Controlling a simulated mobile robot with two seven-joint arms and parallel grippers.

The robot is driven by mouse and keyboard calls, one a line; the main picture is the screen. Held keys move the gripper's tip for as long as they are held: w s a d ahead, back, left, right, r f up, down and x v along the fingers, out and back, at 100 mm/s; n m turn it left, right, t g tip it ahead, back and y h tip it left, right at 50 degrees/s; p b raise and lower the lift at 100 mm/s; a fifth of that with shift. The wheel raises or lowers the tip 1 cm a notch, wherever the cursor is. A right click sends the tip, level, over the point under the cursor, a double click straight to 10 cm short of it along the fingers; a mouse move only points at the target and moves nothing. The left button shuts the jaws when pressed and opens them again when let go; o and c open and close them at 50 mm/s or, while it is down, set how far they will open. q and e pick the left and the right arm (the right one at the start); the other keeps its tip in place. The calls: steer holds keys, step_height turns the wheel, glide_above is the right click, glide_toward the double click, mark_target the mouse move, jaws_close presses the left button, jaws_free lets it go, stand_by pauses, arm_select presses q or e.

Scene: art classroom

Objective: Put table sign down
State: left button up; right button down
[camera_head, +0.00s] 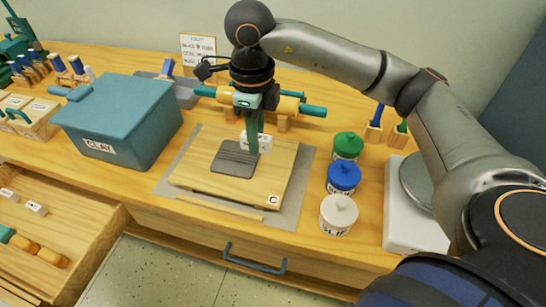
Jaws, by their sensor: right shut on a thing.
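My right gripper (252,145) points down over the wooden board (205,178) in the middle of the table. It is shut on a small white table sign (264,141) with dark lettering. A dark finger covers part of the sign. The sign is near the back of the board, just behind and right of a grey ribbed slab (234,160). I cannot tell whether its lower edge touches the board. My left gripper is out of view.
A blue CLAY bin (125,115) stands left of the board. Green (348,147), blue (343,178) and white (338,215) lidded jars stand to its right, near a white-based wheel (410,235). A written card (198,50) stands behind. A drawer (60,235) is open at lower left.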

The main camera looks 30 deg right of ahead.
glide_above(275, 168)
steer(key=f, duration=0.4)
steer(key=shift+a+f, duration=0.25)
steer(key=shift+f, duration=0.15)
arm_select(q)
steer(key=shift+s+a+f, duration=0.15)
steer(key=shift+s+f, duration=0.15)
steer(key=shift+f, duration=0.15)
arm_select(e)
steer(key=shift+d+f, duration=0.15)
steer(key=shift+f, duration=0.75)
steer(key=shift+d+f, duration=0.15)
steer(key=shift+f, duration=0.75)
arm_select(q)
steer(key=shift+b, duration=0.35)
arm_select(e)
steer(key=shift+f, duration=0.1)
steer(key=shift+f, duration=0.2)
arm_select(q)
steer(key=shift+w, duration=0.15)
arm_select(e)
steer(key=c, duration=0.7)
jaws_free()
steer(key=shift+r, duration=0.15)
